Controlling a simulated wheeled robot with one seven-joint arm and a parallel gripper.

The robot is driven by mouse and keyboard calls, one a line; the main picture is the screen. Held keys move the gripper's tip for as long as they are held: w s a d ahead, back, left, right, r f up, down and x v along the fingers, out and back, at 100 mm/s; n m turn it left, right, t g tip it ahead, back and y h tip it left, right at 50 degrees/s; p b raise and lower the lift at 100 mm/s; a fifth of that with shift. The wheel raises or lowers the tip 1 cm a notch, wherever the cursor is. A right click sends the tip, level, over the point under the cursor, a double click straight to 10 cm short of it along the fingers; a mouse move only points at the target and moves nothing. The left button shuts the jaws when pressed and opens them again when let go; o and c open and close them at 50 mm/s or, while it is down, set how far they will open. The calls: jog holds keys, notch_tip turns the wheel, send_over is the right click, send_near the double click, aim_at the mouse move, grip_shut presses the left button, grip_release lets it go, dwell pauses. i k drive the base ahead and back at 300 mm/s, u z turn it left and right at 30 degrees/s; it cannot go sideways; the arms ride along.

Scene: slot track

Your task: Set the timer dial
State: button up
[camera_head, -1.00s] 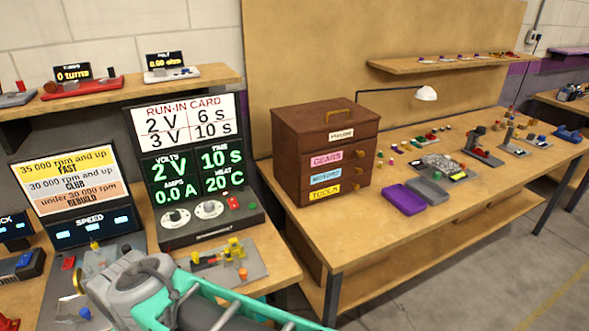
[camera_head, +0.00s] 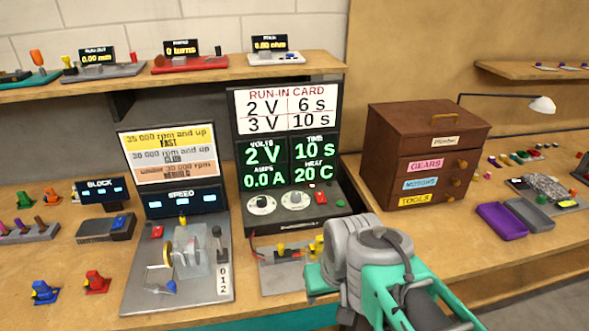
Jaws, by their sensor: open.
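The run-in station (camera_head: 287,160) stands left of the drawer chest. Its card reads 2 V 6 s and 3 V 10 s. Its green display shows 2 V, 10 s, 0.0 A and 20 C. Two round white dials sit on its sloped panel, a left dial (camera_head: 262,204) under the volts column and a right dial (camera_head: 295,200) under the time column. Their small labels are too small to read. A red button (camera_head: 321,197) is right of them. My grey and teal arm is at the lower middle, in front of the station's right corner; my gripper itself does not show.
A motor stand with yellow parts (camera_head: 283,251) sits just before the station, partly behind my arm. The speed rig (camera_head: 180,260) is to the left. The brown chest (camera_head: 420,150) and purple tray (camera_head: 501,220) are to the right. A shelf (camera_head: 170,80) runs above.

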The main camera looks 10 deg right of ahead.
aim_at(296, 197)
jog(key=u, duration=3.35)
jog(key=k, duration=0.9)
jog(key=z, duration=1.25)
jog(key=i, duration=0.95)
